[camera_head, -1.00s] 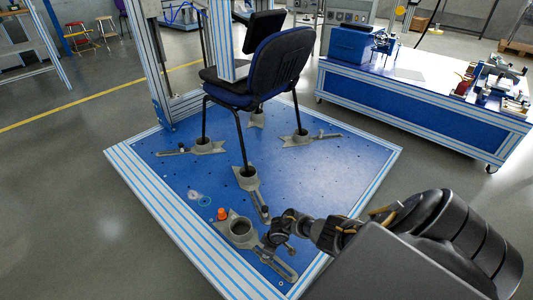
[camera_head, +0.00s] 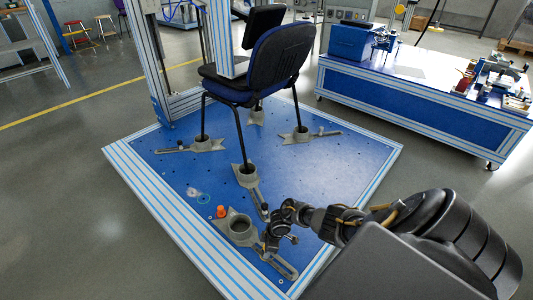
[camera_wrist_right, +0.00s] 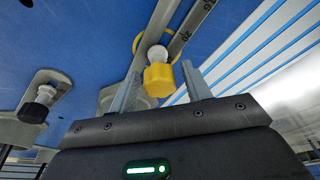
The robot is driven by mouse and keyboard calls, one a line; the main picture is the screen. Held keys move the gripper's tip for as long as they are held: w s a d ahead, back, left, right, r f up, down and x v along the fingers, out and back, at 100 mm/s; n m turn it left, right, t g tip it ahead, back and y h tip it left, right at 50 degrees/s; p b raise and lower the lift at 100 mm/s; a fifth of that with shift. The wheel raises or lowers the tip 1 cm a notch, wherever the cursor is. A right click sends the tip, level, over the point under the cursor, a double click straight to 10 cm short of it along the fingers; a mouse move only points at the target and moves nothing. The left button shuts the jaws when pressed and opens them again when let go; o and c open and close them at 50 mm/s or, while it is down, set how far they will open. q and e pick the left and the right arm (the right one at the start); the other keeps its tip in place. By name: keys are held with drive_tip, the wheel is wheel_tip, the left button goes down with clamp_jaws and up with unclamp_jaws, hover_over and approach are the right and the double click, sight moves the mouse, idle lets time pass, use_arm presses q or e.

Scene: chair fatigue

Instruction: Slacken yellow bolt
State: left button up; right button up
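The yellow bolt (camera_wrist_right: 158,79) shows in the right wrist view, with a pale round end above its yellow head. My right gripper (camera_wrist_right: 161,70) is open, with one finger on each side of the bolt head in the picture. The head looks nearer the left finger; I cannot tell whether they touch. In the head view my right gripper (camera_head: 274,241) is at the slotted grey clamp (camera_head: 236,236) at the platform's front corner, and the yellow bolt is hidden there. My left gripper is not in view.
A blue chair (camera_head: 280,58) stands with its legs in grey clamps on the blue platform (camera_head: 320,180). A dark-knobbed bolt (camera_wrist_right: 40,100) is at the left of the wrist view. An orange cap (camera_head: 221,211) lies near the front clamp. A workbench (camera_head: 420,105) stands at right.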

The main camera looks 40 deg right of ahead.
drive_tip(key=shift+o, duration=0.2)
drive_tip(key=shift+r+m+p, duration=0.15)
drive_tip(key=shift+m+p, duration=0.25)
drive_tip(key=shift+p, duration=0.05)
drive_tip(key=shift+s+m+p, duration=0.1)
drive_tip(key=shift+m+p, duration=0.55)
drive_tip(key=shift+m, duration=0.25)
drive_tip(key=shift+m+h, duration=0.3)
drive_tip(key=shift+m, duration=0.1)
drive_tip(key=shift+m+t, duration=0.3)
